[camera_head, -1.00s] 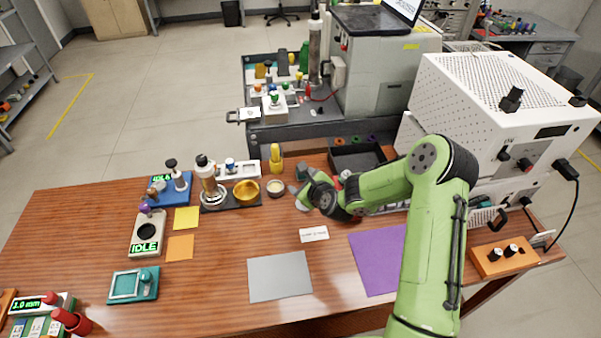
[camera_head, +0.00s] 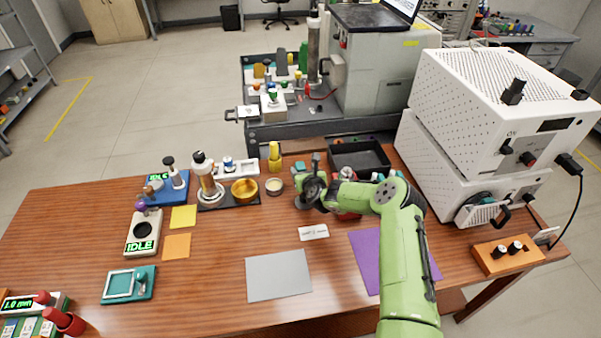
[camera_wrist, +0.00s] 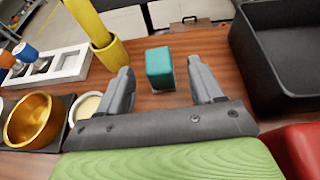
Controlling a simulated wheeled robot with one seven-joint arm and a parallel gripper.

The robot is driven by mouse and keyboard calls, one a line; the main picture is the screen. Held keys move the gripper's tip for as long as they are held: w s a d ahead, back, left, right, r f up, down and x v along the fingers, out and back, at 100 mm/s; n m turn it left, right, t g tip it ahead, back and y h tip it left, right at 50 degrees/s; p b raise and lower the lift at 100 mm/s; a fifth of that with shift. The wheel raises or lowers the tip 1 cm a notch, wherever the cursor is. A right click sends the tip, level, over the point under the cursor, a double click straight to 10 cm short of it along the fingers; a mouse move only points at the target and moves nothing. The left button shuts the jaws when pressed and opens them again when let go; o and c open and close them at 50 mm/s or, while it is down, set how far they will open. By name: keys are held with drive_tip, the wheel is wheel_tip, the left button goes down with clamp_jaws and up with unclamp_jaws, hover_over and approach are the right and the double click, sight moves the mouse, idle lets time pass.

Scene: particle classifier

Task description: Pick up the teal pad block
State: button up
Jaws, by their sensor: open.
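The teal pad block (camera_wrist: 159,68) stands upright on the wooden table, straight ahead of my gripper in the wrist view. In the head view a small teal patch of it (camera_head: 300,166) shows just beyond my gripper. My gripper (camera_wrist: 159,80) is open and empty. Its two fingers point at the block, one toward each side of it, and the block appears slightly beyond or level with the fingertips. I cannot tell whether either finger touches it.
A black tray (camera_wrist: 258,70) stands close on the right, with a red object (camera_wrist: 305,148) nearer. On the left are a yellow holder (camera_wrist: 108,52), a small cream-filled dish (camera_wrist: 84,106) and a gold bowl (camera_wrist: 30,120). The table's back edge lies just behind the block.

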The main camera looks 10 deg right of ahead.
sight(301, 166)
drive_tip(key=b+x, duration=0.1)
drive_tip(key=x, duration=0.3)
drive_tip(key=shift+a, duration=0.15)
drive_tip(key=c, duration=1.1)
drive_tip(key=shift+o, duration=0.2)
wheel_tip(301, 166, up, 10)
drive_tip(key=shift+r+p, duration=0.1)
drive_tip(key=shift+p, duration=1)
